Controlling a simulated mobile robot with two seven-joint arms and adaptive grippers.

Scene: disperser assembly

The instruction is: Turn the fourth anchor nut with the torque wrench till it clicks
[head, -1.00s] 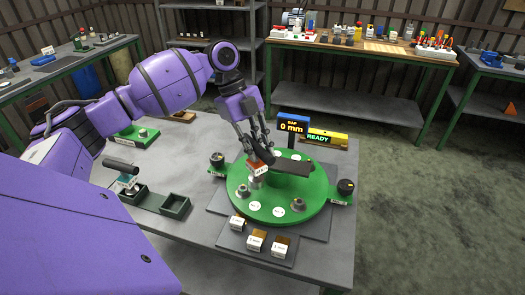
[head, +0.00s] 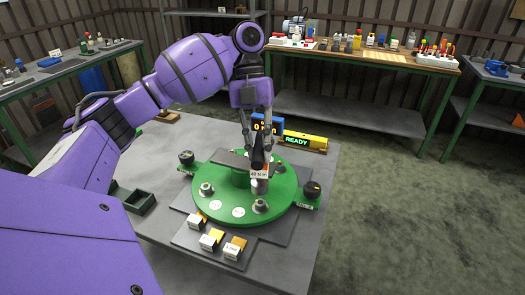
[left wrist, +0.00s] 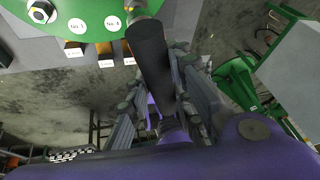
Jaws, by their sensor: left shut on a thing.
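The torque wrench (head: 259,173) has a black handle and a white "40 N m" label. My left gripper (head: 258,142) is shut on its handle, which also shows in the left wrist view (left wrist: 150,55). The grey lower end (head: 259,187) of the wrench is over the right part of the round green plate (head: 285,203); whether it is seated on a nut is hidden. Anchor nuts show at the plate's left (head: 206,190) and front (head: 261,206). The plate's edge and numbered white discs also show in the left wrist view (left wrist: 112,22). My right gripper is not in view.
A dark flat bar (head: 232,158) crosses above the plate, close to the wrench. Black-knobbed units stand at the plate's left (head: 186,158) and right (head: 312,188). Labelled blocks (head: 211,240) lie in front. A yellow "READY" display (head: 303,141) stands behind; the blue gap display is partly covered.

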